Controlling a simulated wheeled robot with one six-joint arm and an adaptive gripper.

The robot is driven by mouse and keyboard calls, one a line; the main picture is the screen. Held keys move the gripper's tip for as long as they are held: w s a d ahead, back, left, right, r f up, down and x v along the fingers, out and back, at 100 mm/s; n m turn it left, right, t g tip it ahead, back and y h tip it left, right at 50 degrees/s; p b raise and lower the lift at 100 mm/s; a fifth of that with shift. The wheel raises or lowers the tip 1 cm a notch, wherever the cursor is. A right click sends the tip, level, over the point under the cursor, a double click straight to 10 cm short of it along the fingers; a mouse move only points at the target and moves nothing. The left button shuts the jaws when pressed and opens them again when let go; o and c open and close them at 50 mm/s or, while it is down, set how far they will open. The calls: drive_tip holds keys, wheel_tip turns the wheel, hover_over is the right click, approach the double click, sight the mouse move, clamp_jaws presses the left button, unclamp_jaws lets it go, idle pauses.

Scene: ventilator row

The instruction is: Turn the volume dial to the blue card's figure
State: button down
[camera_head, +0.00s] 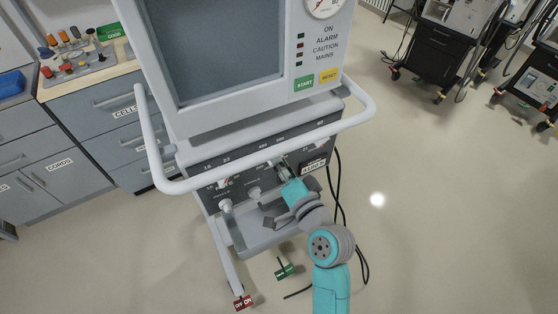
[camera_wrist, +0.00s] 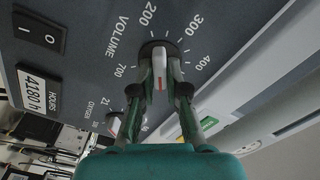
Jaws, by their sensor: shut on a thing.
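My gripper (camera_wrist: 165,76) is shut on the dial, one finger on each side. The red line runs nearly up and down in the picture; I cannot tell exactly which figure it points to. In the head view my gripper (camera_head: 284,171) reaches the front panel of the ventilator (camera_head: 250,154), hiding the dial. I see no blue card.
A handle rail (camera_head: 258,158) crosses close above my gripper. An oxygen dial (camera_wrist: 112,124) and a rocker switch (camera_wrist: 39,33) are nearby. Cables (camera_head: 338,195) hang at the right.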

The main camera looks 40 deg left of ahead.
drive_tip(key=shift+w+f+m, duration=0.1)
drive_tip(key=shift+m, duration=2.2)
drive_tip(key=c, duration=1.2)
unclamp_jaws()
drive_tip(key=shift+d, duration=0.15)
drive_tip(key=v, duration=1.1)
drive_tip(key=shift+s+d, duration=0.25)
drive_tip(key=shift+d, duration=0.1)
